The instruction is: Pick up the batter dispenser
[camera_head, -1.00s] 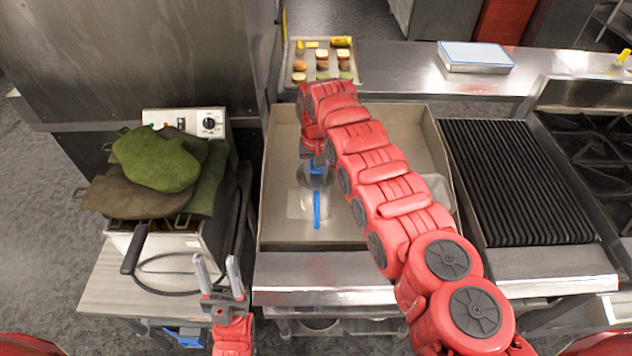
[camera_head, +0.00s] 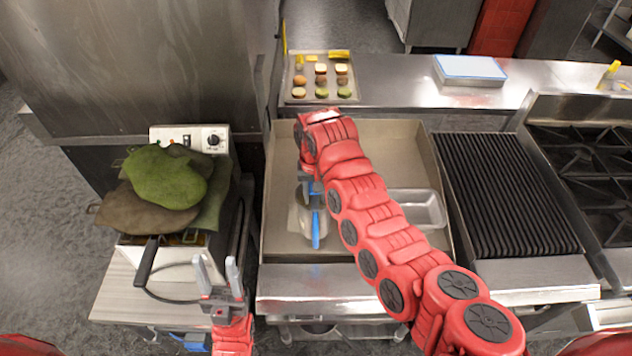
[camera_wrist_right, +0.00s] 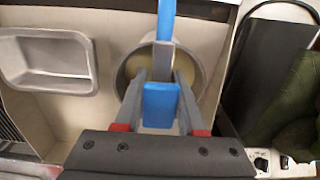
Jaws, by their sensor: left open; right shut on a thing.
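The batter dispenser (camera_head: 324,226) is a metal vessel with a blue handle. It is in the griddle area at the centre of the head view, below my right gripper (camera_head: 312,182). In the right wrist view, my right gripper (camera_wrist_right: 158,102) is shut on the dispenser's blue handle, with the round vessel (camera_wrist_right: 128,72) beyond the fingers. The arm and fingers hide part of it, and I cannot tell whether it is lifted. My left gripper (camera_head: 217,275) is open and empty, with its fingers up, left of the griddle's front edge.
The griddle (camera_head: 375,140) has raised walls around the dispenser. A metal pan (camera_head: 430,210) lies to its right, partly behind my arm. A ribbed grill (camera_head: 505,190) is further right. A fryer with green and brown cloths (camera_head: 165,180) stands left. A food tray (camera_head: 310,75) is behind.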

